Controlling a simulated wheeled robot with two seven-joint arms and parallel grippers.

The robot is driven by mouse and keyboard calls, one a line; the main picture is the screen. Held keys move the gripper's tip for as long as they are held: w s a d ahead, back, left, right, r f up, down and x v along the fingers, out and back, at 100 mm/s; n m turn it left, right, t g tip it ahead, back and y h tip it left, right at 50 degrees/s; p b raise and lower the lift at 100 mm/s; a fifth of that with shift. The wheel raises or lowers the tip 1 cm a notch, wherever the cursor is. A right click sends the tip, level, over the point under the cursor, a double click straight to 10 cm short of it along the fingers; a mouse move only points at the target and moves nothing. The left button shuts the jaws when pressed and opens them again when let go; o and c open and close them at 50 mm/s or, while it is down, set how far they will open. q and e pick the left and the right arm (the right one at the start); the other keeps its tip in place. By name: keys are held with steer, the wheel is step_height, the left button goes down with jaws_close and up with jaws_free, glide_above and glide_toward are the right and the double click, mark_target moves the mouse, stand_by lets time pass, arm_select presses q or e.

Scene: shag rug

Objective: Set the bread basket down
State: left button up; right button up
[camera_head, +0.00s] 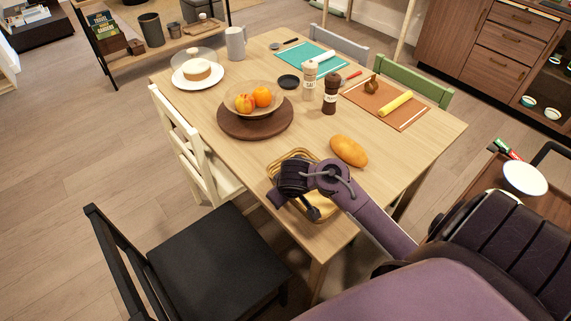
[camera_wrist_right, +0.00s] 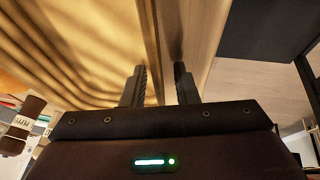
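The bread basket (camera_head: 325,208), tan and woven-looking, sits at the near corner of the wooden table, partly hidden under my right arm. My right gripper (camera_head: 297,204) is down at the basket's near left side. In the right wrist view the yellow basket wall (camera_wrist_right: 85,55) fills the upper left. The two fingers of the right gripper (camera_wrist_right: 160,85) stand apart, one on each side of the basket's edge, with a gap showing beside the right finger. A bread loaf (camera_head: 348,151) lies on the table beside the basket. My left gripper is not in view.
The table (camera_head: 395,150) also holds a fruit bowl (camera_head: 254,101) on a dark round board, a pepper mill (camera_head: 330,94), a salt mill (camera_head: 309,80), and an orange mat (camera_head: 388,112). A black chair (camera_head: 220,258) and a white chair (camera_head: 190,150) stand along the table's left side.

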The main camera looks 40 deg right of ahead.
steer(key=shift+s+r+p, duration=0.1)
steer(key=shift+r+p, duration=0.25)
steer(key=shift+r, duration=0.2)
steer(key=p+v, duration=0.4)
steer(key=v, duration=0.7)
steer(key=shift+s+r+p, duration=0.15)
steer(key=shift+p, duration=0.2)
steer(key=shift+a, duration=0.1)
